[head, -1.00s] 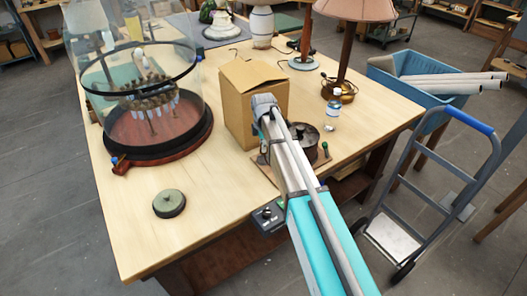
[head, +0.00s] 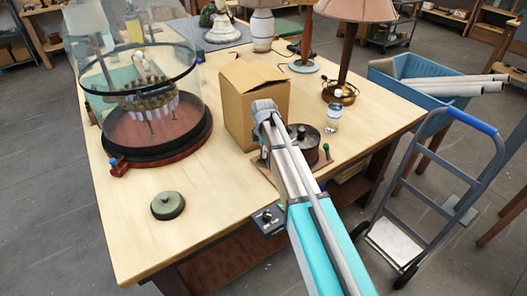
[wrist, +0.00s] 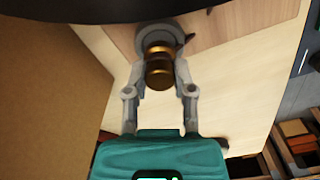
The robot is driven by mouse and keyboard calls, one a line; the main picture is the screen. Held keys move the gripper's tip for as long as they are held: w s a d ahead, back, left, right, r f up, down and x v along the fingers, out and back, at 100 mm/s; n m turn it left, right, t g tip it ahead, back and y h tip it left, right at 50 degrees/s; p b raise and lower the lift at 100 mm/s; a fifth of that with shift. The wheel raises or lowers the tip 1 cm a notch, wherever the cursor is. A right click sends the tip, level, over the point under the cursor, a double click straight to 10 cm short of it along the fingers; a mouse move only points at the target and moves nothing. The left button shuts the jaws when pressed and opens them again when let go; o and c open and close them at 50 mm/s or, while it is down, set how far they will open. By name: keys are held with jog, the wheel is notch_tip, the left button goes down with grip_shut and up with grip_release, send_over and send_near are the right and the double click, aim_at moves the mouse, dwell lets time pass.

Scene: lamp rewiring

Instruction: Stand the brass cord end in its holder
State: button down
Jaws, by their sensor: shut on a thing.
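In the wrist view my gripper (wrist: 161,82) is shut on the brass cord end (wrist: 159,66), a short ridged brass piece between its two grey fingertips. Just beyond the brass end is a round grey ring (wrist: 141,37), likely the holder, on a brown board (wrist: 215,22). The upper part of the brass overlaps the ring. I cannot tell whether it sits inside the ring or above it. A small dark piece sticks out at the right of the brass. In the head view my arm hides the fingers and the brass end.
A cardboard box (head: 240,110) stands close to the left of my arm. A glass dome (head: 140,85) stands at left, with a green disc (head: 167,206) in front.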

jog(key=shift+f+b, duration=0.4)
jog(key=shift+f, duration=0.15)
jog(key=shift+f+b, duration=0.5)
jog(key=shift+f, duration=0.05)
dwell(0.9)
jog(key=shift+c, duration=1.9)
grip_release()
jog(key=shift+r, duration=0.15)
notch_tip(320, 180, up, 7)
jog(key=p, duration=0.7)
jog(key=shift+s+d, duration=0.1)
